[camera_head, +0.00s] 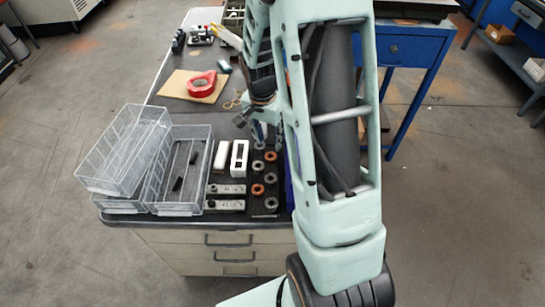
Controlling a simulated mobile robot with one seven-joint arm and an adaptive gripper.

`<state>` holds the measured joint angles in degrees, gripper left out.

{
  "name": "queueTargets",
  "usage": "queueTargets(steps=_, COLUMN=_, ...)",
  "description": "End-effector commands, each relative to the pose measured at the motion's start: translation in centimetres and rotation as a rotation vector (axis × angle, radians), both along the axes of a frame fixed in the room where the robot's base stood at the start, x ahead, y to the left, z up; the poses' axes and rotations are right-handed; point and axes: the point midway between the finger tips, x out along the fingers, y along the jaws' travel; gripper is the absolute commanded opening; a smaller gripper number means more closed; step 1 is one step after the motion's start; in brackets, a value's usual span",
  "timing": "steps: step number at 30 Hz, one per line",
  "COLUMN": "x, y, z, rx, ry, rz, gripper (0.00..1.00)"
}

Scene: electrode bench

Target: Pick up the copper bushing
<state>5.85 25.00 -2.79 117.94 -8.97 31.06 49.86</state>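Several small ring-shaped parts sit in a dark rack near the bench's front edge. Copper-coloured rings among them include one toward the front left (258,190) and one toward the back right (270,156). Others look grey or brownish, and at this size I cannot tell which is the copper bushing. My gripper (250,119) is above the bench just behind the rack, partly hidden by my own arm. Its fingers are small and dark, and I cannot tell whether they are open. The rack's right side is partly hidden by my arm.
Clear plastic bins (125,150) stand on the bench's left. White blocks (239,158) and metal bars (225,205) lie between them and the rack. A red tape roll (201,84) rests on a brown board (180,85) farther back. A blue table (412,50) stands at the right.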

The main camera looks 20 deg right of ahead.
Motion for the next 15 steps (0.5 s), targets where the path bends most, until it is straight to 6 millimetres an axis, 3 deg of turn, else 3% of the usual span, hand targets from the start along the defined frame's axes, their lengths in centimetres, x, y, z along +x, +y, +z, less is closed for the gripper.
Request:
queueTargets(steps=3, x=0.1, y=-0.2, z=-1.8, rx=0.001, ry=0.003, rz=0.000, gripper=0.35)
queueTargets(steps=11, x=0.3, y=-0.3, z=-3.4, rx=0.001, ry=0.001, rz=0.000, gripper=0.35)
queueTargets(steps=15, x=0.4, y=-0.5, z=-5.1, rx=0.001, ry=0.004, rz=0.001, gripper=0.35)
